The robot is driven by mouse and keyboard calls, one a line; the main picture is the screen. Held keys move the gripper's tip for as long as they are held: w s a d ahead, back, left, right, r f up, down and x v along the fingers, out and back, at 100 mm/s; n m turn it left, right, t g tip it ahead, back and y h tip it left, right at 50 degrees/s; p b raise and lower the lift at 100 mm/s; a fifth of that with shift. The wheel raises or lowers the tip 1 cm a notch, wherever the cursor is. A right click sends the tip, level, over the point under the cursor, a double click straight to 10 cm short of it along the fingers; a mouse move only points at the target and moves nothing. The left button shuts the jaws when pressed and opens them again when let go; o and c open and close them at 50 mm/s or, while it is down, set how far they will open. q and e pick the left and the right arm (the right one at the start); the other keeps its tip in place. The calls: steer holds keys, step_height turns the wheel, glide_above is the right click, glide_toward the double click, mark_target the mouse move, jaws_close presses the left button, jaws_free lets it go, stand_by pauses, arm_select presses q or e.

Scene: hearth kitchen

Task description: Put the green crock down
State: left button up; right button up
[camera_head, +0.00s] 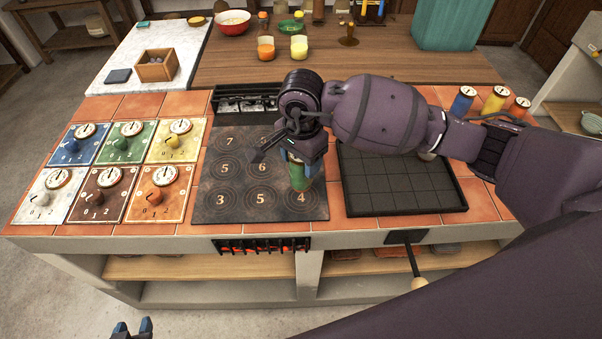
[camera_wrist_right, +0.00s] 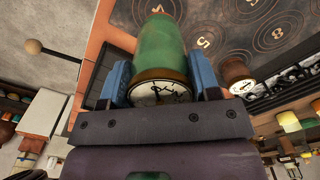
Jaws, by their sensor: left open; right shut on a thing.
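The green crock (camera_head: 299,177) is over the front right of the dark numbered hob plate (camera_head: 222,205), by the ring marked 4. I cannot tell whether its base touches the plate. My right gripper (camera_head: 305,155) is shut on it from above. In the right wrist view the green crock (camera_wrist_right: 162,50) sits between the blue fingers, with a pale marked dial on its near end. A brown round-topped thing (camera_wrist_right: 236,72) stands on the plate beside the gripper; my arm hides it in the head view. My left gripper (camera_head: 132,328) is open and empty at the bottom edge.
A black gridded tray (camera_head: 405,195) lies right of the plate. Coloured dial panels (camera_head: 120,170) lie to the left. Blue, yellow and orange crocks (camera_head: 462,101) stand at the back right. A handle (camera_head: 416,270) sticks out in front. The plate's front left is clear.

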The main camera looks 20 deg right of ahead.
mark_target(301, 175)
steer(key=shift+f, duration=0.75)
step_height(301, 175, down, 3)
steer(key=shift+f, duration=0.35)
steer(key=shift+f, duration=0.1)
steer(key=o, duration=1.1)
steer(key=shift+o, duration=0.2)
